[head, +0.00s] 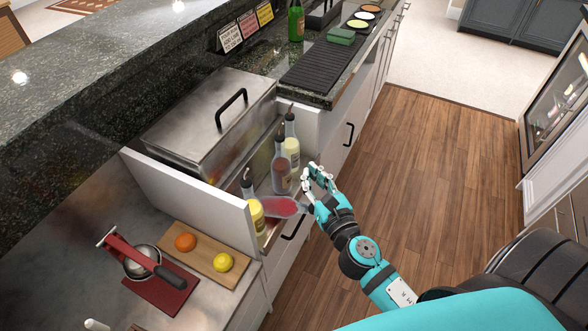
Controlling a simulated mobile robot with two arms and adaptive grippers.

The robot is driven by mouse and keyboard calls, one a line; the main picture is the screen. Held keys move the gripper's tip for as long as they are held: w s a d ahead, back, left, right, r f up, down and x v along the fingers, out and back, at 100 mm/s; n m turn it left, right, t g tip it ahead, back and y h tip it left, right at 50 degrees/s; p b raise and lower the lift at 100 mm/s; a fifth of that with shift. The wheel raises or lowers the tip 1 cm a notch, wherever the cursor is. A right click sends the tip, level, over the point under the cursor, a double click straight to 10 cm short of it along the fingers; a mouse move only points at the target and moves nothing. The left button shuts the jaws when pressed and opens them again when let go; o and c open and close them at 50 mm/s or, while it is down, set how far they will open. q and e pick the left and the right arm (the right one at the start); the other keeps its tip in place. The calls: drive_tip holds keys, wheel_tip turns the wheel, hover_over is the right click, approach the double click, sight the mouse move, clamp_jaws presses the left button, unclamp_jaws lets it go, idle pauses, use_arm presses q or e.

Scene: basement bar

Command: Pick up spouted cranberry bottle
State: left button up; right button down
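The red cranberry bottle (281,207) lies tipped on its side at the front of the bottle rail. Its dark neck points right, toward my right gripper. My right gripper (317,172) is just right of and above that neck, its fingers apart and pointing up and away. I see nothing between the fingers, and I cannot tell whether the gripper touches the neck. Upright spouted bottles stand in the rail: a pale yellow one (291,150), a dark brownish one (281,172) and a yellow one (256,214) close to the red bottle. My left gripper is out of view.
A steel lidded bin (200,125) stands behind the rail, with a white panel (185,196) at its left. A wooden board (205,262) holds an orange and a lemon. A juicer sits on a red mat (160,290). The wooden floor (440,160) at right is clear.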

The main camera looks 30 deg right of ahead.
drive_tip(key=shift+s+d, duration=0.4)
drive_tip(key=shift+s, duration=0.2)
drive_tip(key=c, duration=2)
unclamp_jaws()
drive_tip(key=o, duration=1.6)
